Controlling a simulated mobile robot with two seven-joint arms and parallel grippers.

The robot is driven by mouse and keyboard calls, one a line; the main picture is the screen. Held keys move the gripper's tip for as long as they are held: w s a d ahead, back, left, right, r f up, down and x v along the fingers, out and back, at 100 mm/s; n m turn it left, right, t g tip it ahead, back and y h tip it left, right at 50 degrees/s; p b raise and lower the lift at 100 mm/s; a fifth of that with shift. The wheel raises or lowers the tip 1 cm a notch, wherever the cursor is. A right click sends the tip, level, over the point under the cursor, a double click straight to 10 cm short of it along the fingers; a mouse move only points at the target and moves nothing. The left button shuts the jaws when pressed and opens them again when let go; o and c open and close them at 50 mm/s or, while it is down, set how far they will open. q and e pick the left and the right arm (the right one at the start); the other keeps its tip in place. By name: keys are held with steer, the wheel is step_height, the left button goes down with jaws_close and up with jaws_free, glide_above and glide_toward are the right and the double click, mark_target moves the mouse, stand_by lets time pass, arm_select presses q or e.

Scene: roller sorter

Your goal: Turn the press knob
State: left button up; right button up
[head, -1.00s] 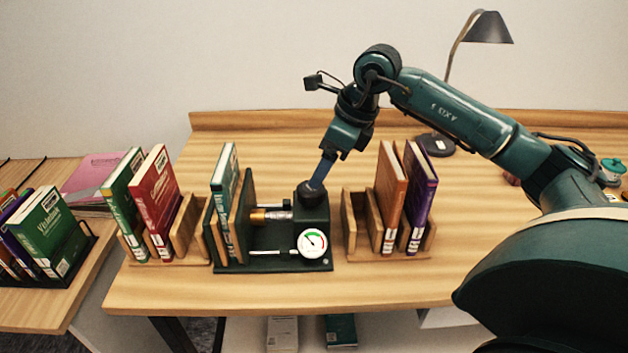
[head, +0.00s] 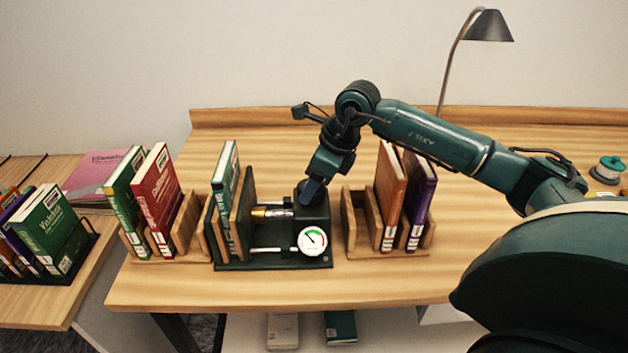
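The book press (head: 270,264) is a dark green frame on the wooden table. A teal book (head: 227,190) stands in it, beside its upright plate. A brass and steel screw (head: 272,212) runs from the plate to the block on the right. A round dial (head: 312,241) with a green and red scale is on the block's front. The dark press knob (head: 303,194) on top of the block is partly hidden by my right gripper (head: 312,192). The fingers are down at the knob; whether they are closed on it is not clear. My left gripper is out of view.
A wooden rack (head: 184,238) with a green and a red book stands left of the press. Another rack (head: 357,240) with orange and purple books stands close on the right. A lamp (head: 487,27) is behind. The table front is clear.

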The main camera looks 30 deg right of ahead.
steer(key=c, duration=0.5)
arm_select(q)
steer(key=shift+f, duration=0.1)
arm_select(e)
steer(key=shift+m+b, duration=0.4)
steer(key=m+h+b, duration=0.1)
steer(key=m, duration=0.1)
steer(key=shift+a+f+m+t+b, duration=0.1)
steer(key=shift+m+t+b, duration=0.2)
steer(key=shift+m+t, duration=0.1)
steer(key=shift+m+h+b, duration=0.3)
steer(key=shift+m+b, duration=0.05)
steer(key=shift+m, duration=0.25)
steer(key=shift+m+h+b, duration=0.3)
steer(key=shift+m, duration=0.4)
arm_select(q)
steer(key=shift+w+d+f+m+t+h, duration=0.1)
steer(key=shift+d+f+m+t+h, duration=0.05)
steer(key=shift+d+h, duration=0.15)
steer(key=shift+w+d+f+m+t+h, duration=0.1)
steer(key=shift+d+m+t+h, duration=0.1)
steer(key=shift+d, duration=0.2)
arm_select(e)
steer(key=shift+s+m, duration=0.1)
steer(key=shift+m, duration=0.3)
